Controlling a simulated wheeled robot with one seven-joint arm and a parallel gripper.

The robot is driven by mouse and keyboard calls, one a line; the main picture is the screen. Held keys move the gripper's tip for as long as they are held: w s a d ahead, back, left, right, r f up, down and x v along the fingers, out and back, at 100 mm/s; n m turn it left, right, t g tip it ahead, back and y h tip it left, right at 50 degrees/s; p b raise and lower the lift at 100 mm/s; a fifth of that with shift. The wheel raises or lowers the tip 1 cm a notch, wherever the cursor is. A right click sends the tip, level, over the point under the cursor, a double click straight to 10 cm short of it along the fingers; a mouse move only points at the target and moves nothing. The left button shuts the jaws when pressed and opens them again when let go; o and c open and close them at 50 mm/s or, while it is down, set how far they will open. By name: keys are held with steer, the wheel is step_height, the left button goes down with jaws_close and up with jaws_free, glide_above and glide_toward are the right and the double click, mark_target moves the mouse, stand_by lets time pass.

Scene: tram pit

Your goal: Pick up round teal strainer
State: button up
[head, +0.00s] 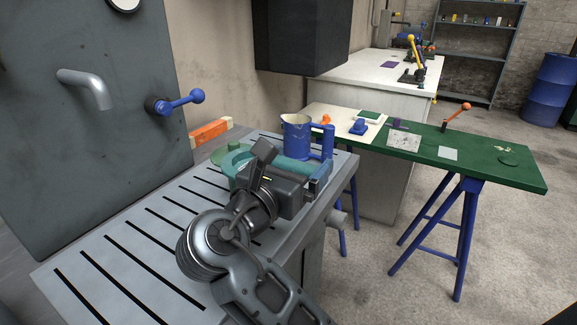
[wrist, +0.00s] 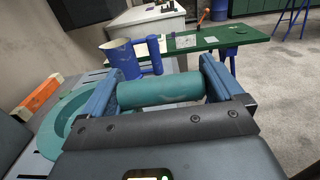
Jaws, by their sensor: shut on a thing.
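The round teal strainer shows in the wrist view, with its curved rim (wrist: 66,112) at the lower left and a thick teal handle (wrist: 158,92) lying across between my fingers. In the head view its round part (head: 229,165) is behind my gripper, and its handle (head: 297,166) runs to the right, partly hidden. My gripper (head: 306,182) is over the far end of the slotted metal table. In the wrist view my gripper (wrist: 160,88) has blue fingers at both ends of the handle and is shut on it. I cannot tell whether the strainer touches the table.
A blue jug (head: 297,138) stands close behind the handle. An orange block (head: 210,131) lies near the wall side. The slotted table (head: 130,238) is bare toward the front left. A green bench (head: 470,162) with small items stands beyond, with open floor at right.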

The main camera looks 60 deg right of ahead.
step_height(320, 180, up, 4)
steer(key=shift+p, duration=0.45)
steer(key=s+d+r+p, duration=0.1)
steer(key=s+d+r, duration=0.4)
steer(key=d, duration=0.5)
steer(key=shift+s+r+p, duration=0.3)
steer(key=shift+s+r, duration=0.1)
steer(key=shift+r, duration=0.3)
